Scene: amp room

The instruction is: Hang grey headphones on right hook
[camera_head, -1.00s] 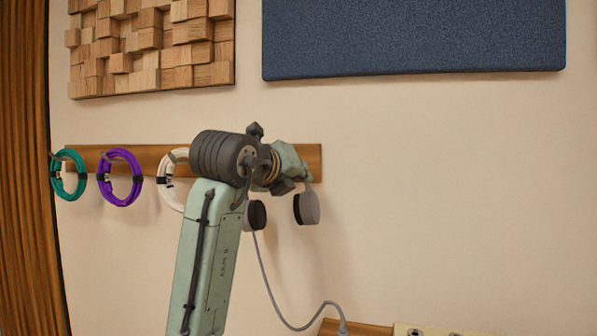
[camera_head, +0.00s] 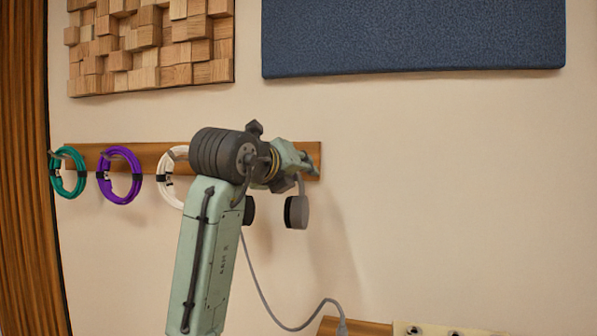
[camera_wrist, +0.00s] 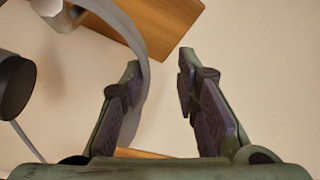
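The grey headphones hang below my gripper (camera_head: 304,163) in front of the wooden rail's right end. One ear cup (camera_head: 297,212) shows fully; the other (camera_head: 249,210) is partly behind my arm. In the wrist view the grey headband (camera_wrist: 146,50) curves down beside the left finger, and a dark ear cup (camera_wrist: 15,85) is at the left edge. My gripper (camera_wrist: 161,62) is open, with a clear gap between the headband and the right finger. The right hook is not clearly visible; a silvery part (camera_wrist: 62,14) at the wrist view's top left may be it. Whether the headband rests on it, I cannot tell.
The wooden rail (camera_head: 86,158) holds coiled teal (camera_head: 68,172), purple (camera_head: 120,175) and white (camera_head: 168,178) cables left of my arm. A grey cord (camera_head: 262,292) runs down to equipment (camera_head: 450,330) at bottom right. The wall right of the rail is clear.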

